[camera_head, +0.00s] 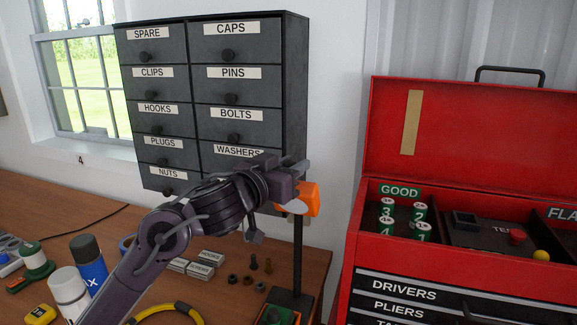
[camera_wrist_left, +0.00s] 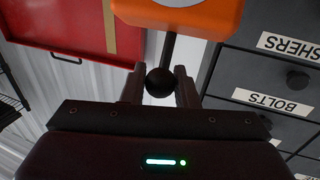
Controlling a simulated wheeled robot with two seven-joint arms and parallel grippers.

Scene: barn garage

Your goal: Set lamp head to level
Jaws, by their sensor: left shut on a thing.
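The orange lamp head (camera_head: 311,199) sits at the top of a thin dark post (camera_head: 298,255), at the right end of the wooden bench. Its pale underside shows a little; its exact tilt is hard to tell. My left gripper (camera_head: 292,187) is at the lamp head, partly covering it. In the left wrist view, the orange head (camera_wrist_left: 195,14) is at the top, with a dark stem ending in a black ball knob (camera_wrist_left: 159,82). The knob is between my left gripper's fingers (camera_wrist_left: 159,90), which are shut on it. My right gripper is not in view.
A dark drawer cabinet (camera_head: 190,90) stands behind my left arm. A red toolbox (camera_head: 450,130) with its lid up stands to the right. Cans (camera_head: 88,262), small boxes (camera_head: 205,258), loose nuts and a yellow cable ring (camera_head: 180,308) lie on the bench (camera_head: 100,205).

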